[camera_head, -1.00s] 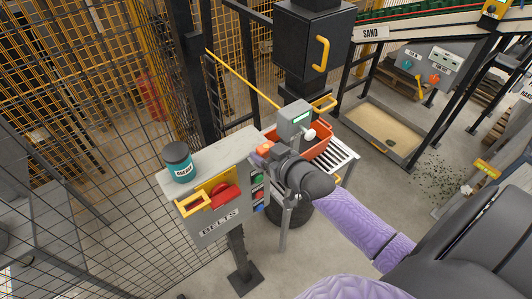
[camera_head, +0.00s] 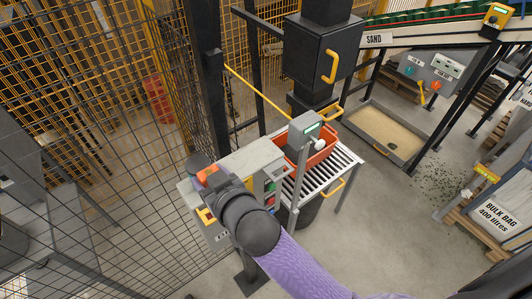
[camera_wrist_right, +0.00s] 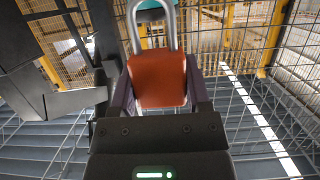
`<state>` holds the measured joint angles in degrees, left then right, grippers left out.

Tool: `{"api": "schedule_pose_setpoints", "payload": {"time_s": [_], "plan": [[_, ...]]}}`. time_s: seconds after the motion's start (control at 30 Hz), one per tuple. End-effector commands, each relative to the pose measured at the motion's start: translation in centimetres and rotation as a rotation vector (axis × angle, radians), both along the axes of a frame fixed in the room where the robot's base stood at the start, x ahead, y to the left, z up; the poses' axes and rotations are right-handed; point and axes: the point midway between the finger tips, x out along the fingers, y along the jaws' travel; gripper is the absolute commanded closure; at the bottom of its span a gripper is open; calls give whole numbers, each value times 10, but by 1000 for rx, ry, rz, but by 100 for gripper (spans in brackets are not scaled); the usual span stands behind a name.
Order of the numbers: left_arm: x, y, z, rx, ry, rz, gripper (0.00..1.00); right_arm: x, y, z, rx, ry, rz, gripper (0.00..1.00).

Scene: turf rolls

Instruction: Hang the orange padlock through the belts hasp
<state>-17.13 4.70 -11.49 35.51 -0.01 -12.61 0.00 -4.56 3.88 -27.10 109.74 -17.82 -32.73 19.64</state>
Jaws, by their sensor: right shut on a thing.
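The orange padlock (camera_head: 207,172) is held in my right gripper (camera_head: 213,182), above the grey BELTS control box (camera_head: 257,158). In the right wrist view the padlock's orange body (camera_wrist_right: 158,78) sits between the gripper's two fingers (camera_wrist_right: 160,98). Its metal shackle (camera_wrist_right: 133,28) points away from the gripper, toward the top of the picture. A yellow part (camera_head: 206,215) on the box front shows at the left of my arm. The rest of the hasp area is hidden behind my right gripper and wrist. My left gripper is not in view.
A roller table (camera_head: 325,170) with an orange crate (camera_head: 322,156) stands right of the box. Wire fencing (camera_head: 90,150) is at left.

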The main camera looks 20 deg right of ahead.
Motion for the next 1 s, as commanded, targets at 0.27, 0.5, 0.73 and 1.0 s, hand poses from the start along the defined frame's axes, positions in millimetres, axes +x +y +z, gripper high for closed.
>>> {"api": "schedule_pose_setpoints", "payload": {"time_s": [0.27,0.5,0.73,1.0], "plan": [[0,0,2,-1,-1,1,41,-4,20,9,-2,-1,21,100],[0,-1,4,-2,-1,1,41,-4,19,9,-3,0,20,100],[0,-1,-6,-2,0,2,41,-4,19,-8,-3,1,19,100],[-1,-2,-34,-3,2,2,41,-3,19,-43,-3,0,20,100]]}}
